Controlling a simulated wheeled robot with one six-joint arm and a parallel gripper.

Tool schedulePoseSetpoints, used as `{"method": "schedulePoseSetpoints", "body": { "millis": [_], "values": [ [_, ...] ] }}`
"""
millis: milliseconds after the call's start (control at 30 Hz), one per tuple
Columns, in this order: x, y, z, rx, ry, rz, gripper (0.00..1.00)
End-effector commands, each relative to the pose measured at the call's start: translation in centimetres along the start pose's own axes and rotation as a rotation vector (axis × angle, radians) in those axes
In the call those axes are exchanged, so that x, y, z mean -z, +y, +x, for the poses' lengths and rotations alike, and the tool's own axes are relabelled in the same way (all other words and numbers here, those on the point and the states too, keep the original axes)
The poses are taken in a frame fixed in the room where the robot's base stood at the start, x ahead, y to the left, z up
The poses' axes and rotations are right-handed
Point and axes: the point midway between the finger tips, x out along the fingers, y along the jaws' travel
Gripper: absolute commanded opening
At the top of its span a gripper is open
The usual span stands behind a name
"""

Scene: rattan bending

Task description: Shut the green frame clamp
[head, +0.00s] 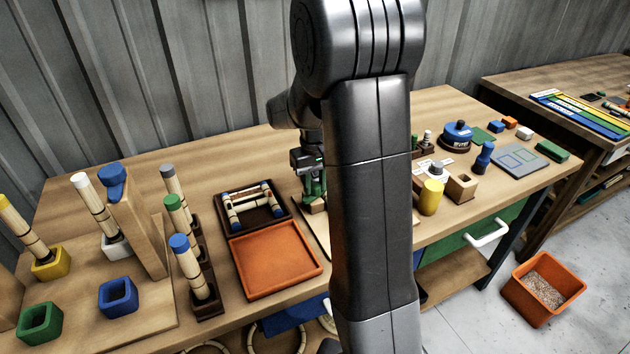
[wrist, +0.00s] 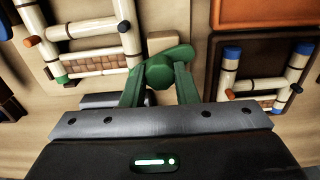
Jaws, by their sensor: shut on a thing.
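The green frame clamp (wrist: 161,72) is in the middle of the wrist view, with a rounded head and a short arm reaching right. My gripper (wrist: 158,84) has its two green fingers on either side of the clamp head and is shut on it. The fingers hide part of the clamp. Beside it on the left is a rattan frame (wrist: 88,45) with a woven panel and coloured ends. In the head view, my gripper (head: 313,184) points down at the table, partly behind my arm; I cannot separate the clamp from the fingers there.
An orange tray (head: 272,262) and a dark tray (head: 229,213) holding another rattan frame (head: 250,203) are left of my gripper. Upright rattan pieces in coloured holders stand farther left. A yellow cylinder (head: 431,197) and small blocks are right of my arm.

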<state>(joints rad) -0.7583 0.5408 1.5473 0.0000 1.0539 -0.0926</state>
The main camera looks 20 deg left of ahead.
Motion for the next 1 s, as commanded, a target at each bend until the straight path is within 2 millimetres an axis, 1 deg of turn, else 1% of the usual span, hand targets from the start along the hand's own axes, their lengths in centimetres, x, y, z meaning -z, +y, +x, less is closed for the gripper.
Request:
{"method": "schedulePoseSetpoints", "body": {
  "millis": [200,500,700,1000],
  "values": [
    [0.04,0.02,-0.14,-0.001,0.002,0.176,0.04],
    [0.06,0.02,-0.12,-0.001,0.002,0.334,0.04],
    [0.07,0.02,-0.11,0.000,0.003,0.383,0.04],
    [0.08,0.02,-0.11,0.000,0.003,0.396,0.04]
  ]
}}
